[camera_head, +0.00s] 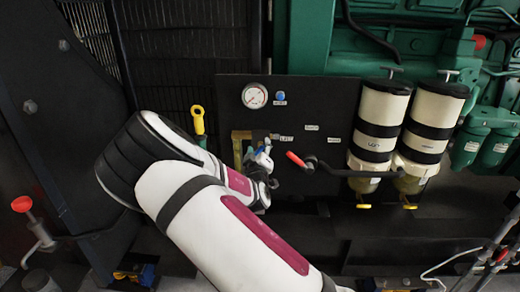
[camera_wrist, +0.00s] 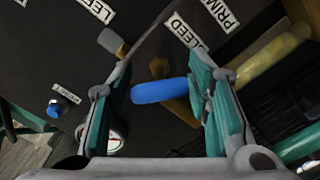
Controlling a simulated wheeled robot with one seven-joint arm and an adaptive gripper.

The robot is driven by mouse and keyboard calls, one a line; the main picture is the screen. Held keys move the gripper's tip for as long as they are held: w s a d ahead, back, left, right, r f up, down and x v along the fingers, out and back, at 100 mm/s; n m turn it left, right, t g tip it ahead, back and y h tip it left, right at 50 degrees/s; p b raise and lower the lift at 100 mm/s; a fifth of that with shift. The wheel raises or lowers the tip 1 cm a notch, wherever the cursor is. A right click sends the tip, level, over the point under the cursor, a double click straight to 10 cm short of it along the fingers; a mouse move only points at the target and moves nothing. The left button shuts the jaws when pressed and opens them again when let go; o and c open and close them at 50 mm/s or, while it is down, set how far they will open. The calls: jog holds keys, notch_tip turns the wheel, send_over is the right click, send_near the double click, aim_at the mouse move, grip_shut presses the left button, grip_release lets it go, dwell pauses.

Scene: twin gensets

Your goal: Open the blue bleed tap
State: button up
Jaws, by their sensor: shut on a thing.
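The blue bleed tap (camera_wrist: 160,91) shows in the wrist view as a blue lever between my fingers, by the labels reading "BLEED" and "PRIM". Its lever lies roughly crosswise, its right end meeting a brass-coloured part beside the right finger. In the head view my gripper (camera_head: 264,180) is at the dark panel, and my arm hides much of the tap there.
A dark panel (camera_head: 330,105) carries a gauge (camera_head: 255,96) and a blue button (camera_head: 281,96). A red-tipped lever (camera_head: 297,159) sits just right of my gripper. A yellow handle (camera_head: 198,120) stands left of it. Two filters (camera_head: 381,120) are at right.

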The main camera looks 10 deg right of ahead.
jog(key=n, duration=0.6)
jog(key=shift+a+n+p, duration=0.15)
jog(key=shift+n+p, duration=0.15)
jog(key=n, duration=0.5)
jog(key=shift+f, duration=0.1)
jog(key=shift+n, duration=0.3)
jog(key=o, duration=1.1)
jog(key=shift+s, duration=0.1)
jog(key=v, duration=1.1)
jog(key=shift+s, duration=0.4)
